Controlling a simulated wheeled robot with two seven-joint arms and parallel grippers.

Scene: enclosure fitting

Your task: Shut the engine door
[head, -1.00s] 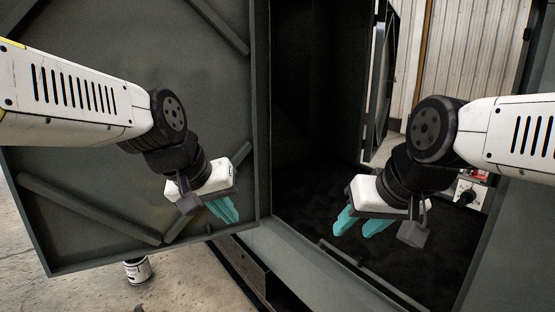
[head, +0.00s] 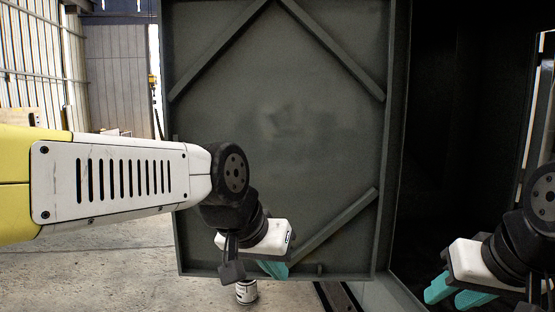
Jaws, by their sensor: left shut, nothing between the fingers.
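The engine door (head: 278,130) is a dark grey-green panel with diagonal braces, in the middle of the head view. It stands open, its inner face toward me, with its right edge beside the enclosure's dark opening (head: 450,130). My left gripper (head: 274,270) is shut and empty, in front of the door's lower part; whether it touches the door I cannot tell. My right gripper (head: 452,297) is at the lower right, in front of the opening. Its two teal fingers are apart with nothing seen between them.
A white can (head: 246,292) stands on the concrete floor (head: 110,270) below the door. A dark rail (head: 338,297) runs low beside the enclosure. Open floor lies left of the door, with a corrugated wall (head: 30,60) behind.

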